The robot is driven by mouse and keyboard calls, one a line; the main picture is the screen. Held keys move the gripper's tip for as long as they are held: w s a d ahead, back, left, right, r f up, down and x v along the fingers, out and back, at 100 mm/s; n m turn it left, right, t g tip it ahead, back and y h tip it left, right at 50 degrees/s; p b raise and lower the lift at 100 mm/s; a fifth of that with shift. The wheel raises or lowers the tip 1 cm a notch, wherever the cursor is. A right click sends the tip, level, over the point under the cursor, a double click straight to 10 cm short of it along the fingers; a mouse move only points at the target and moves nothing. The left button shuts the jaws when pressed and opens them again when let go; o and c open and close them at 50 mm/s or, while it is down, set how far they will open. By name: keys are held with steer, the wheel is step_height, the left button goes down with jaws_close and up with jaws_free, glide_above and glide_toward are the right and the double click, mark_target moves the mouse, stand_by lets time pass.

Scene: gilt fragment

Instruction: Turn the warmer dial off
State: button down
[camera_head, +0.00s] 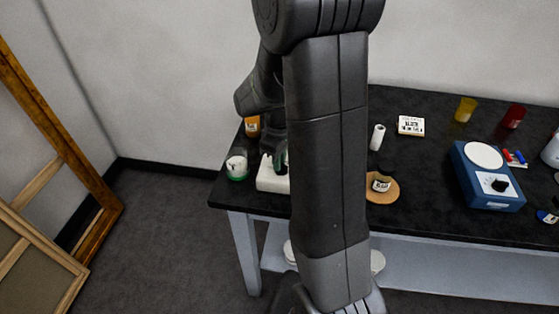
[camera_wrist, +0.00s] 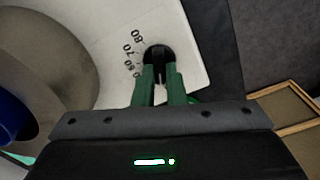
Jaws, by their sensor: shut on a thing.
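The warmer (camera_head: 270,183) is a low white box near the left end of the black table, partly hidden behind my arm in the head view. In the wrist view its white top (camera_wrist: 110,75) carries printed numbers, with 70 and 80 readable. A black dial (camera_wrist: 158,53) sits beside the numbers near the edge of the top. My gripper (camera_wrist: 158,72) has its green fingers shut on the dial. In the head view my gripper (camera_head: 280,157) is over the warmer, and the dial is not visible there. I cannot tell the dial's setting.
A green-based jar (camera_head: 237,167) and an orange container (camera_head: 252,126) stand close to the warmer. A labelled jar on a round wooden piece (camera_head: 382,193) is right of my arm. A blue device (camera_head: 483,180) with a black knob stands farther right. Wooden frames (camera_head: 50,165) lean at the left.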

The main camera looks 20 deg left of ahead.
steer(key=shift+n, duration=0.6)
steer(key=shift+r, duration=0.1)
steer(key=c, duration=1.5)
jaws_free()
step_height(320, 180, up, 14)
steer(key=shift+f, duration=0.15)
